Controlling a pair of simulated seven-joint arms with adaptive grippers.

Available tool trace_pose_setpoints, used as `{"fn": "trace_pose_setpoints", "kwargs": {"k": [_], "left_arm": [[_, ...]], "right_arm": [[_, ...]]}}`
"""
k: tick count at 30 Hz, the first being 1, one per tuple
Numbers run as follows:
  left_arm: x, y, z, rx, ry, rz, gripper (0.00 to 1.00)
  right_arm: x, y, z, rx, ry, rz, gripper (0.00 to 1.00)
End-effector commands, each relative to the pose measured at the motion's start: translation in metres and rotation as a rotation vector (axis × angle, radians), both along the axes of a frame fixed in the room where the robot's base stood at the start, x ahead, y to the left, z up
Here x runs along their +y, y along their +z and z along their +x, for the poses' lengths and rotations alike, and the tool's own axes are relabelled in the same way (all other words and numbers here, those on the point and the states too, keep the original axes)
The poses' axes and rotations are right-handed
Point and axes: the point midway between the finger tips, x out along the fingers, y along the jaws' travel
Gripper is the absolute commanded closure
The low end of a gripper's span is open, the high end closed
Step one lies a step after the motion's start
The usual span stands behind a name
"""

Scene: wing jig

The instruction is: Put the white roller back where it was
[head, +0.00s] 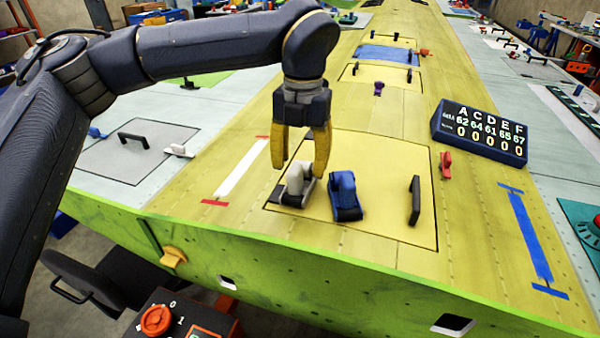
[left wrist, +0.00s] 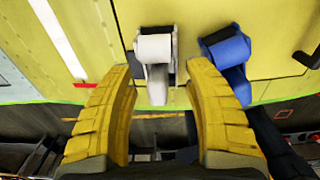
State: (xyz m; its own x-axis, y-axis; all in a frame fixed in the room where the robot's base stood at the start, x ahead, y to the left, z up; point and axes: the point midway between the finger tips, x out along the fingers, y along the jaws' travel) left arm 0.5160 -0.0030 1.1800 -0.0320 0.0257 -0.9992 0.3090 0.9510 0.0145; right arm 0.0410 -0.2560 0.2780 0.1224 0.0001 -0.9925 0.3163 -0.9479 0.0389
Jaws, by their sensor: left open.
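The white roller (head: 298,182) stands on the yellow panel (head: 390,160) near the front edge of the wing, to the left of the blue roller (head: 345,195). My left gripper (head: 298,170) is open above the white roller, with its yellow fingers pointing down. In the left wrist view, the white roller (left wrist: 155,55) shows between and beyond the two open fingers (left wrist: 165,105), and the blue roller (left wrist: 228,52) is beside it on the right. Whether a finger touches the white roller cannot be told. My right gripper is not in view.
A white strip (head: 241,170) with red ends lies to the left, and a blue strip (head: 531,237) to the right. A black handle (head: 414,200) and a red clamp (head: 446,164) stand right of the rollers. A number display (head: 480,133) sits further back.

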Motion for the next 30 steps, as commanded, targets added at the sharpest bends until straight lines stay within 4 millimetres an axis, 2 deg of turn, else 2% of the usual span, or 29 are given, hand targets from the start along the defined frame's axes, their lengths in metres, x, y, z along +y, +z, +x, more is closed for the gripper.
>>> {"fn": "trace_pose_setpoints", "kwargs": {"k": [6,15,21,30], "left_arm": [[-0.001,0.042,0.002,-0.003,0.001,0.000,0.48],[-0.002,0.080,0.003,-0.001,0.001,0.001,0.48],[-0.002,0.090,0.003,0.000,0.000,0.000,0.48],[-0.002,0.092,0.003,0.000,-0.001,0.000,0.48]], "right_arm": [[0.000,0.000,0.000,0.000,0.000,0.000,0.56],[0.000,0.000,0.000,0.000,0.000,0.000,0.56],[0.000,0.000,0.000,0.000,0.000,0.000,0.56],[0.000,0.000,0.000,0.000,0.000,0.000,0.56]]}}
